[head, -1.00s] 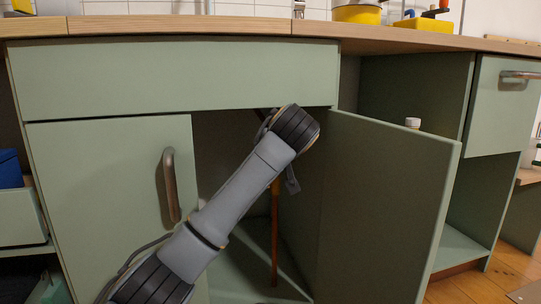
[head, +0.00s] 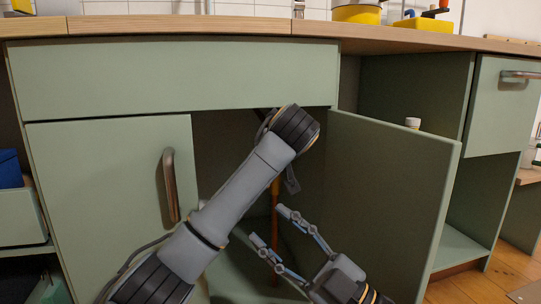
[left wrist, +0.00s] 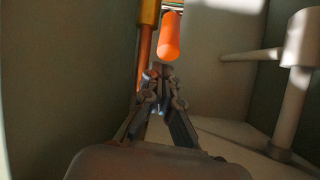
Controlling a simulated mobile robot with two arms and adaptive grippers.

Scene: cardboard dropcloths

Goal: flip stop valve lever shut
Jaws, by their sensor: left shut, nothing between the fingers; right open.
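An orange lever (left wrist: 169,36) shows in the left wrist view, hanging down beside a vertical copper pipe (left wrist: 144,50). A yellowish brass fitting (left wrist: 150,12) sits on the pipe at the top edge. My left gripper (left wrist: 158,72) is shut and empty, its fingertips just below the lever's lower end in the picture; I cannot tell whether they touch. In the head view my left arm reaches into the open sink cabinet and hides the lever. The copper pipe (head: 275,215) shows there below my wrist. My right gripper (head: 269,224) is open and empty in front of the cabinet opening.
The right cabinet door (head: 385,210) stands open; the left door (head: 110,200) is closed. White drain pipes (left wrist: 292,100) stand at the right in the left wrist view. A wooden countertop (head: 200,27) runs above the opening.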

